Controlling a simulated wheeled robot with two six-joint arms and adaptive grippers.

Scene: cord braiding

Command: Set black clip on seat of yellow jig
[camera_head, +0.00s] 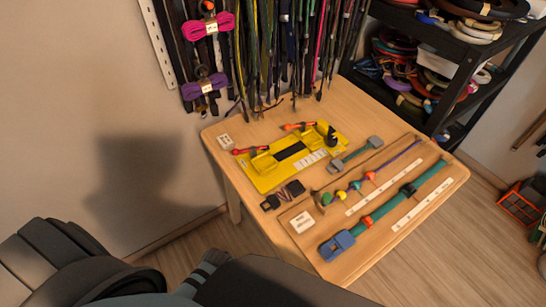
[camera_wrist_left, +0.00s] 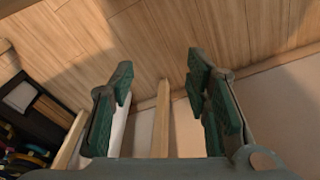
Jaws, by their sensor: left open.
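The yellow jig (camera_head: 262,181) lies on the wooden table in the head view, with a dark strip (camera_head: 290,151) along its middle and orange-red pieces at its edge. A small black upright piece (camera_head: 331,137) stands at its right end. Another small black piece (camera_head: 408,190) sits on a teal band near the table's right side. I cannot tell which of these is the black clip. My left gripper (camera_wrist_left: 160,68) shows in the left wrist view, open and empty, pointing towards floor and wall, away from the jig. My right gripper is not in view.
The table (camera_head: 237,186) also holds a black buckle with cord (camera_head: 283,196), a grey-ended bar (camera_head: 355,154), white strips and a blue-ended teal band (camera_head: 338,244). Cords hang on the wall behind. A black shelf (camera_head: 470,62) stands at the right.

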